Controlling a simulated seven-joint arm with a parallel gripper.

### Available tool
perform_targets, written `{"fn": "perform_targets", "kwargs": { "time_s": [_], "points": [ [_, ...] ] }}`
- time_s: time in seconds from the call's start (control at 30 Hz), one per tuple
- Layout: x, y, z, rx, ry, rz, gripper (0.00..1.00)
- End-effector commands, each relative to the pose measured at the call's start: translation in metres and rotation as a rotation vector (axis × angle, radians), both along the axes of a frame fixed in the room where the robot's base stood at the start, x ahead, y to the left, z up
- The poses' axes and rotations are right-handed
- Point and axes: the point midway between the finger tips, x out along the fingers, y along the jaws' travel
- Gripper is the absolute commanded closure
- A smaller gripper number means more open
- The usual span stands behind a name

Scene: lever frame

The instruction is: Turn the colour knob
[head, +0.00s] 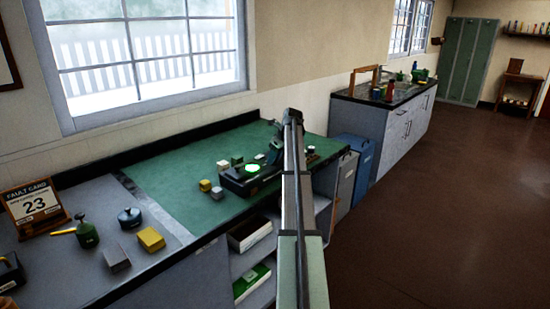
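A dark boxy device (233,187) sits on the green bench top, near its front edge and left of my arm. A bright green, white-rimmed disc (252,168) shows on its top. I cannot make out which part is the colour knob. My arm rises from the bottom of the head view and bends near the bench's right part. Dark grey parts (274,151) show just behind and right of the disc, beside my arm. They are too small and dark to tell my gripper from the device, or whether anything touches.
Small yellow (205,185) and white (223,166) blocks lie left of the device. Shelves with trays (250,233) are below. Floor at right is clear.

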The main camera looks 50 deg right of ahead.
Motion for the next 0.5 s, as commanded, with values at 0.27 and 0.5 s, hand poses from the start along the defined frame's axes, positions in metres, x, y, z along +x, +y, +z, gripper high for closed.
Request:
{"fn": "perform_targets", "kwargs": {
  "time_s": [0.27,0.5],
  "points": [
    [0.0,0.0001,0.0001,0.0,0.0,0.0,0.89],
    [0.0001,-0.0002,0.0003,0.001,0.0,0.01,0.94]
  ]
}}
